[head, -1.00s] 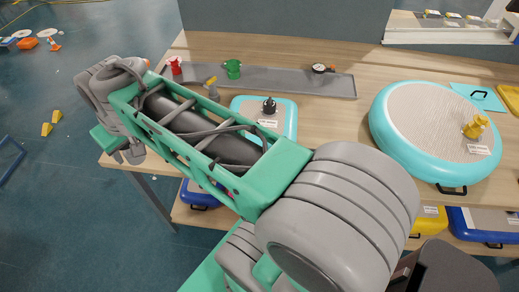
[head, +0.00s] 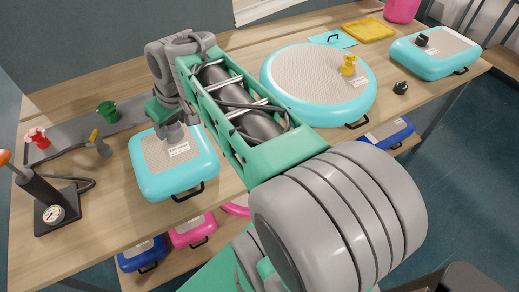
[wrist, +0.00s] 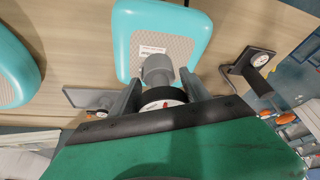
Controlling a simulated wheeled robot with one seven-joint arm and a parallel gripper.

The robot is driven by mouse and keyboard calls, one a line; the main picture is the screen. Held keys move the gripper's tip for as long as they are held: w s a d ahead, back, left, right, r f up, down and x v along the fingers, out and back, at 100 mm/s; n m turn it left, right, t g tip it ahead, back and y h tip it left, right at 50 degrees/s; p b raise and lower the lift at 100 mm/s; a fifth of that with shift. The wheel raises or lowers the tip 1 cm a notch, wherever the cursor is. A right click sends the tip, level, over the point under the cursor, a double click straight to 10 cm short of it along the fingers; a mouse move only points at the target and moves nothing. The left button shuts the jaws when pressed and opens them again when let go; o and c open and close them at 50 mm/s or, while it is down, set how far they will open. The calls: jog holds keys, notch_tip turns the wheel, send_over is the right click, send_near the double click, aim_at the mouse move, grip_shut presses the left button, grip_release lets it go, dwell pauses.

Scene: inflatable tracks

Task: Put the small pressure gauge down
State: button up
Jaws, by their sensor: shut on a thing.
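My gripper (wrist: 160,95) is shut on a small round gauge in the wrist view. The small pressure gauge (wrist: 165,97) has a dark rim and a white face with a red mark, between the fingers. A grey fitting (wrist: 158,68) shows just beyond it, over the teal square inflatable (wrist: 125,25). In the head view my gripper (head: 172,130) points down over this teal inflatable (head: 150,184), beside its label. The held gauge is hidden there, and I cannot tell whether it touches the inflatable.
A grey tray (head: 70,137) holds red (head: 37,138) and green (head: 107,111) fittings. Another white dial (wrist: 103,113) shows by the tray. A black pump (head: 50,195) with a gauge stands left. A large round inflatable (head: 290,108) lies right. Bare table lies in front of the pump.

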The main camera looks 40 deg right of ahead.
jog(key=s+d+f+n+y+b, duration=0.1)
jog(key=s+d+f+n, duration=0.15)
jog(key=d, duration=0.75)
jog(key=s+d+f+n+y+b, duration=0.1)
jog(key=s+d+f+n, duration=0.15)
jog(key=d, duration=0.75)
jog(key=s+d+f+n+g+b, duration=0.15)
jog(key=s+d+f, duration=0.25)
jog(key=s+d, duration=0.7)
jog(key=shift+n+y, duration=0.3)
jog(key=shift+n, duration=0.15)
jog(key=w+a+f, duration=0.2)
jog(key=w+f, duration=0.1)
jog(key=w+a+f, duration=0.3)
jog(key=w, duration=0.1)
jog(key=w+a+f+p, duration=0.1)
jog(key=w+a+f, duration=0.1)
jog(key=w+a, duration=0.1)
jog(key=shift+w+a+f, duration=0.2)
jog(key=shift+f, duration=0.2)
jog(key=f, duration=0.1)
jog(key=f+p, duration=0.1)
jog(key=f, duration=0.1)
jog(key=shift+w+a+f, duration=0.1)
jog(key=shift+w+f, duration=0.1)
jog(key=shift+f, duration=0.1)
jog(key=shift+f, duration=0.1)
